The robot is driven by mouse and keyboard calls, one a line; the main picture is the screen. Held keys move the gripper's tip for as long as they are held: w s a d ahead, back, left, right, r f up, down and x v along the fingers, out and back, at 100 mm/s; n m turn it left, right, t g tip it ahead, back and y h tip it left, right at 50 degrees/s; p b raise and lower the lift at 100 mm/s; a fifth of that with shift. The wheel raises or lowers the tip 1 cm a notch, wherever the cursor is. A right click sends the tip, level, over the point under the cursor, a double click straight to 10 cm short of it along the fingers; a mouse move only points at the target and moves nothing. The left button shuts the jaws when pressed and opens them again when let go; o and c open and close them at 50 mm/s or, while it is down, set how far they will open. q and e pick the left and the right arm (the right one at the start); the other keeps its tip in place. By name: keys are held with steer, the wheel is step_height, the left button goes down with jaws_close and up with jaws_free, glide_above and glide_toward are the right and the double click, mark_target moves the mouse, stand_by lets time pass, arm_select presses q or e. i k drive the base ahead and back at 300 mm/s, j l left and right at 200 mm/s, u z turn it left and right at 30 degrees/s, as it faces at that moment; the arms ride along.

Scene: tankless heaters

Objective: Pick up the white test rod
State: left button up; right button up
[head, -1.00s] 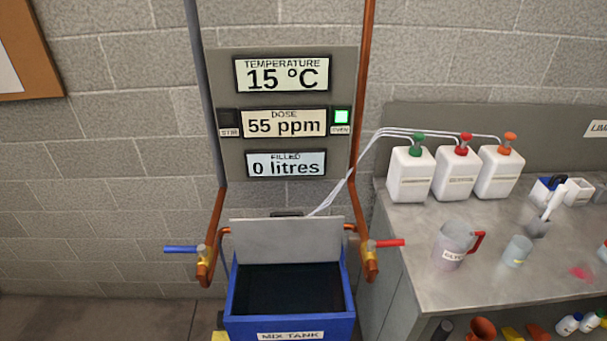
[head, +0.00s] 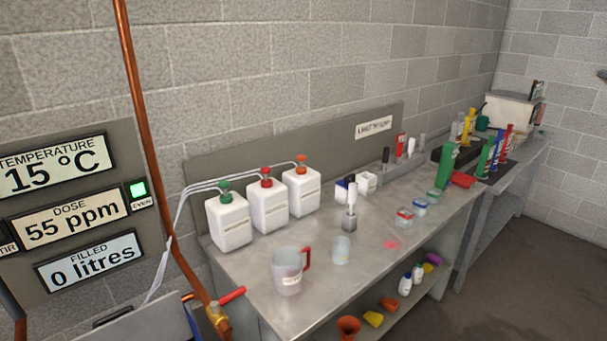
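I cannot tell for sure which thing is the white test rod. An upright white handle with a grey lower part (head: 350,208) stands on the metal bench (head: 325,275), behind a small clear cup (head: 341,249). A smaller white upright piece (head: 411,147) stands farther back, near a red one (head: 400,145); it is too small to make out. Neither of my grippers is in the head view.
White jugs with green, red and orange caps (head: 268,205) stand at the bench's left, with a red-handled pitcher (head: 288,270) in front. Coloured cylinders (head: 490,155) stand far right. A copper pipe with a red-handled valve (head: 215,310) is at left. Floor at right is clear.

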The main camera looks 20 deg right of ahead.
mark_target(412, 142)
steer(key=l+z, duration=0.15)
steer(key=l, duration=0.25)
steer(key=i+l+z, duration=0.15)
steer(key=l, duration=0.2)
steer(key=l+z, duration=0.2)
steer(key=l, duration=0.2)
steer(key=i+l+z, duration=0.15)
steer(key=l, duration=0.2)
steer(key=i+l+z, duration=0.15)
steer(key=l, duration=0.2)
steer(key=i+l+z, duration=0.15)
steer(key=l, duration=0.2)
steer(key=i+l, duration=0.1)
